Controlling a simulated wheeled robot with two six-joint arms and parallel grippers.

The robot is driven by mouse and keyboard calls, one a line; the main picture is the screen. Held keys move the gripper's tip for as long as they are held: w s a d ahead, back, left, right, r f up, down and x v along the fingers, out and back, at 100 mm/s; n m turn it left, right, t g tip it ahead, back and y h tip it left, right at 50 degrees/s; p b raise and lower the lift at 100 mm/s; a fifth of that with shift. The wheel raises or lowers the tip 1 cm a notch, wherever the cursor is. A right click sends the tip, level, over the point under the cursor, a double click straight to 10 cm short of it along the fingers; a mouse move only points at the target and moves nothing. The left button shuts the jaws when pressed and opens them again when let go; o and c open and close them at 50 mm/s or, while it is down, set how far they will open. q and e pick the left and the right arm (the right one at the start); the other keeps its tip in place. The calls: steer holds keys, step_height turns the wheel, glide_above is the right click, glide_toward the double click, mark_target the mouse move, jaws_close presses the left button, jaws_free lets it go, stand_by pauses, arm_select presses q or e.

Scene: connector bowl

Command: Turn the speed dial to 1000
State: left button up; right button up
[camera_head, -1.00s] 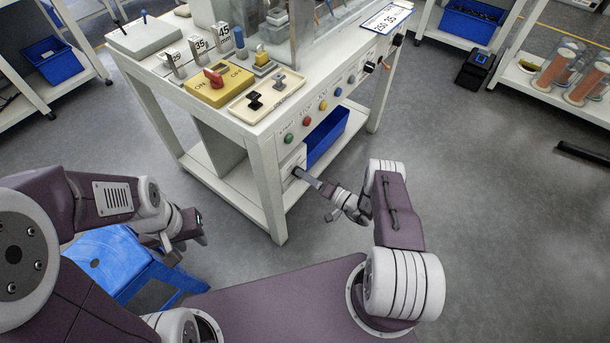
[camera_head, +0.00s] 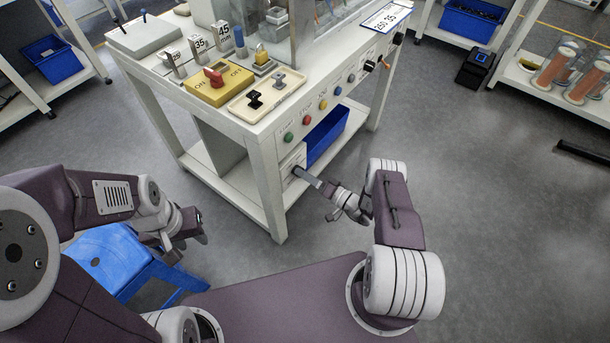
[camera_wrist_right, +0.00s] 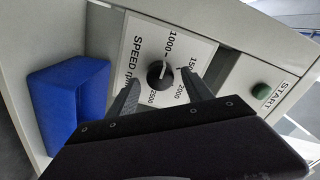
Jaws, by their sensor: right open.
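The black speed dial (camera_wrist_right: 160,74) sits on a white label plate marked SPEED rpm in the right wrist view. Numbers from 1000 to 2500 surround it, some partly covered by a finger. A pale mark on the knob points up, roughly towards the 1000 side. My right gripper (camera_wrist_right: 161,78) is open, with one finger on each side of the dial; I cannot tell whether they touch it. In the head view the right gripper (camera_head: 299,172) reaches the low panel at the table's front corner, and the dial is hidden. My left gripper (camera_head: 192,232) hangs over the blue stool.
A green START button (camera_wrist_right: 260,89) is beside the plate, and a blue bin (camera_wrist_right: 68,105) stands on the other side. The white table (camera_head: 270,215) carries a yellow ON/OFF box (camera_head: 219,84) and a tray. The blue stool (camera_head: 110,260) stands under my left arm.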

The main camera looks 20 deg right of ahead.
steer(key=p+v, duration=0.1)
steer(key=v, duration=0.7)
steer(key=shift+s+d+p, duration=0.2)
steer(key=shift+s+p, duration=0.1)
steer(key=shift+p, duration=0.05)
